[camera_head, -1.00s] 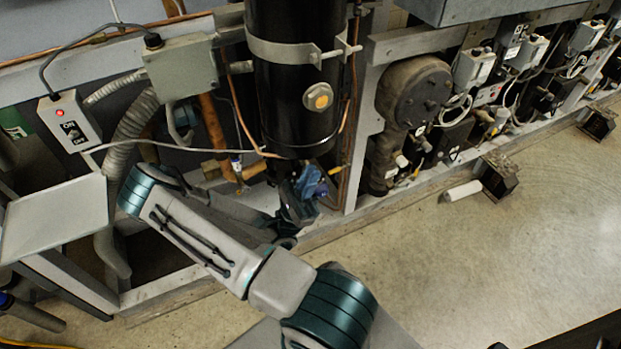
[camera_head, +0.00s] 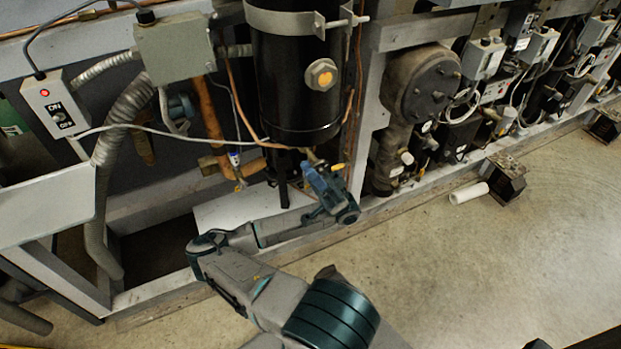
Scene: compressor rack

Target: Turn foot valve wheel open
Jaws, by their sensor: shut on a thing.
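The foot valve wheel (camera_head: 314,178) shows as a small blue piece below the black cylinder, seen partly edge-on. My gripper (camera_head: 321,187) is at the wheel and shut on it, reaching in from the lower right. The gripper body covers part of the wheel, and the fingertips are hard to make out. How far the wheel is turned cannot be told.
The black cylinder (camera_head: 292,85) stands just above the wheel. A thin copper pipe (camera_head: 355,100) runs down beside it. The grey frame rail (camera_head: 400,208) runs along the floor. A dark compressor (camera_head: 418,90) is to the right. The floor (camera_head: 510,270) in front is mostly clear.

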